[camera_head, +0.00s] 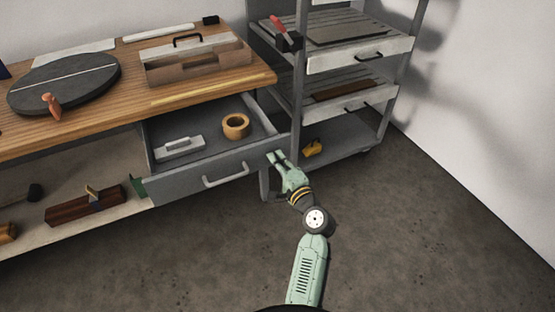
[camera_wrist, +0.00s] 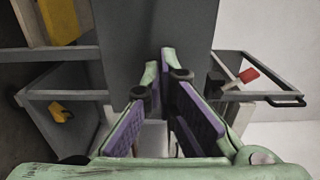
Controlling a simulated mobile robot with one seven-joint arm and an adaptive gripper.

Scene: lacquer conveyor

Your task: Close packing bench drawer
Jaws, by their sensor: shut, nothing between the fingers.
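The grey drawer (camera_head: 190,187) of the packing bench (camera_head: 130,110) stands pulled out under the wooden top. Its front has a bar handle (camera_head: 226,175). A roll of tan tape (camera_head: 236,126) and a pale flat tool with a handle (camera_head: 180,147) lie inside. My gripper (camera_head: 275,157) is at the right end of the drawer front, right of the handle and apart from it. I cannot tell whether it touches the drawer. In the wrist view my gripper (camera_wrist: 165,70) shows shut and empty, its fingertips before a grey surface that I cannot identify.
A grey shelf rack (camera_head: 360,62) with trays stands right of the bench; a yellow object (camera_head: 313,147) lies on its bottom shelf. A toolbox (camera_head: 195,62) and a round dark turntable (camera_head: 64,82) are on the bench top. The floor in front is clear.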

